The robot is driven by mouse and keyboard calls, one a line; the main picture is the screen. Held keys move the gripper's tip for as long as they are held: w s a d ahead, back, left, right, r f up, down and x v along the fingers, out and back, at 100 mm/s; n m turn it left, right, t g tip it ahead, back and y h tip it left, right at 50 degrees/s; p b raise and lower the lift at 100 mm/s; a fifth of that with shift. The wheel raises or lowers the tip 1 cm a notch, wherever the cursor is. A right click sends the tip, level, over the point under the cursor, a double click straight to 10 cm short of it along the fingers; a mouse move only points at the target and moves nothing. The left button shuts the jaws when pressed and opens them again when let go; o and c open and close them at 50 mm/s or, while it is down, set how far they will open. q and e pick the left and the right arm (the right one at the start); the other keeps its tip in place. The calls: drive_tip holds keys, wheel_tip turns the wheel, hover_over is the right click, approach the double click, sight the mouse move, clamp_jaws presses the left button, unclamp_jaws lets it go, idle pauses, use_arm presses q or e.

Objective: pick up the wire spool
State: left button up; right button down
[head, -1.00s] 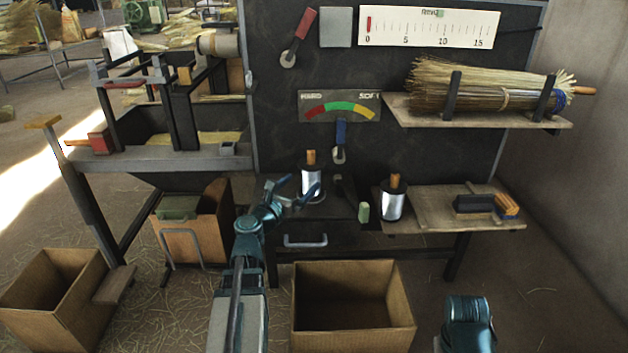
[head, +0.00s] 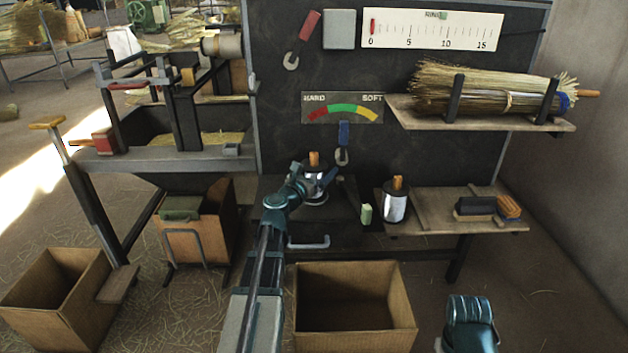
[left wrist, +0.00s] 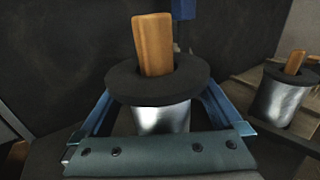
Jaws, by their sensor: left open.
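A wire spool (head: 314,190) with silver wire, dark flanges and a wooden peg on top stands upright on the dark bench shelf. My left gripper (head: 316,181) is at this spool, its open fingers on either side of it. In the left wrist view the spool (left wrist: 162,117) sits between the two blue fingers, and its lower part is hidden behind the gripper body. A second similar spool (head: 395,204) stands to the right and also shows in the left wrist view (left wrist: 287,98). Only a teal part of my right arm shows at the lower right; its gripper is not seen.
A small green block (head: 366,214) stands between the spools. A brush (head: 475,206) lies on the wooden shelf (head: 440,213) at right. An open cardboard box (head: 355,335) is on the floor below. A broom bundle (head: 485,92) rests on the upper shelf.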

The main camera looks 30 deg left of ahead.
use_arm(q)
drive_tip(key=shift+w, duration=0.1)
clamp_jaws()
idle(0.4)
drive_tip(key=shift+r, duration=0.1)
